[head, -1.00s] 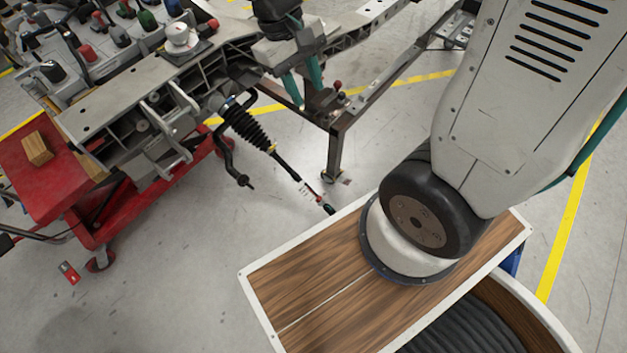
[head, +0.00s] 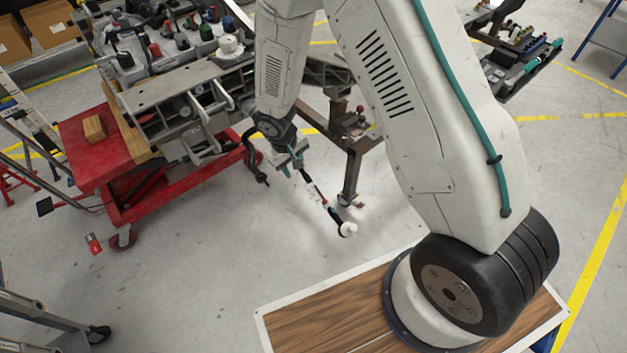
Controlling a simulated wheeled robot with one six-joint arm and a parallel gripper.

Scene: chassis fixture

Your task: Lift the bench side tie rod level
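The bench side tie rod (head: 333,212) is a thin dark rod with red and white markings and a white round end. It slopes down to the right from the chassis fixture (head: 180,90), its outer end over bare floor.
A red cart (head: 95,150) with a wooden block (head: 94,128) stands at the left. A brown steel stand leg (head: 352,175) is just right of the rod. A grey wheeled frame (head: 50,322) is at lower left. The floor below the rod is clear.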

